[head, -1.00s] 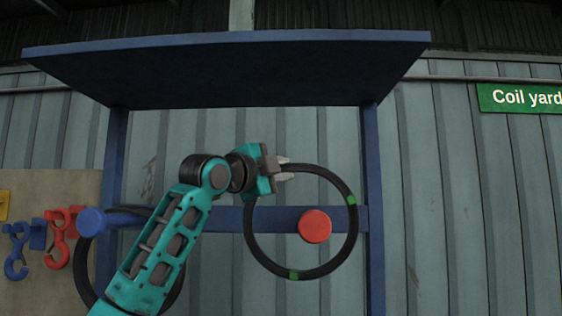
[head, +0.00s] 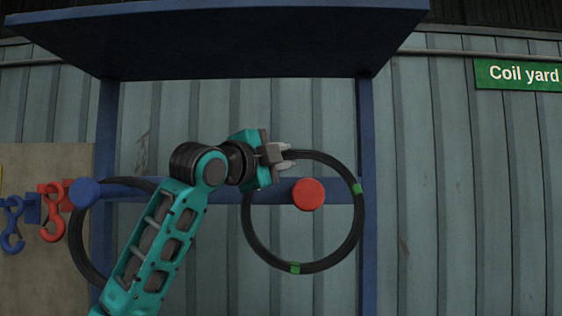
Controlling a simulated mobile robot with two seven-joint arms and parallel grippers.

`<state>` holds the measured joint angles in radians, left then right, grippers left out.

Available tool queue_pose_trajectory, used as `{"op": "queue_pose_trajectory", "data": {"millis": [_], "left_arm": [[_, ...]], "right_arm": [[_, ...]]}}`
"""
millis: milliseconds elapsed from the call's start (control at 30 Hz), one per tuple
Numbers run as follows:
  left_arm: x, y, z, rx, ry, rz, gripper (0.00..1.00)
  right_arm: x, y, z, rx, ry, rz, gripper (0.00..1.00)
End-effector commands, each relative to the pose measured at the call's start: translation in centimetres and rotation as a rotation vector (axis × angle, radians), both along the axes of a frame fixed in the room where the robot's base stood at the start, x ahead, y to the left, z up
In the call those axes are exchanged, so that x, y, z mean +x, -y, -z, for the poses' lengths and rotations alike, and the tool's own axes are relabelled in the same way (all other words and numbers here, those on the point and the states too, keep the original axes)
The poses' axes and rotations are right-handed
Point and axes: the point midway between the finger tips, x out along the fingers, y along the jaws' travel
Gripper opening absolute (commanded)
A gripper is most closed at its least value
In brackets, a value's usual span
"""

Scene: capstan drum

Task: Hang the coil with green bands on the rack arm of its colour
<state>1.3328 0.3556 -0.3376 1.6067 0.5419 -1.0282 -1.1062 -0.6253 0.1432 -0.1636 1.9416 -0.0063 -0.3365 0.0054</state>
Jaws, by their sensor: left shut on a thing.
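The coil with green bands (head: 295,268) is a black ring held upright. My left gripper (head: 288,155) is shut on its upper left rim. Its two green bands show at the right and the bottom. The red rack arm (head: 308,194) shows its round end inside the ring's opening, above its centre. I cannot tell whether the ring is around this arm or in front of it. The blue rack arm (head: 83,192) is at the left. No green rack arm is in view. My right gripper is not in view.
Another black coil (head: 77,245) hangs at the blue arm, partly hidden by my left arm. A blue crossbar (head: 230,190), posts and a top shelf (head: 230,45) frame the rack. Blue (head: 13,225) and red (head: 52,212) hooks are on a board at the left.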

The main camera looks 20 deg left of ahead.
Motion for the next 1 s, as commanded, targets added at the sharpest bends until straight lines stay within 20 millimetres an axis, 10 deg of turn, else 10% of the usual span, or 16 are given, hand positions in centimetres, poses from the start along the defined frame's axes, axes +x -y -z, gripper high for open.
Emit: {"op": "queue_pose_trajectory", "data": {"millis": [1000], "left_arm": [[-12.9,3.6,-0.1,-0.005,0.013,0.002,0.00]], "right_arm": [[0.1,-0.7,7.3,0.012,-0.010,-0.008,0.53]]}}
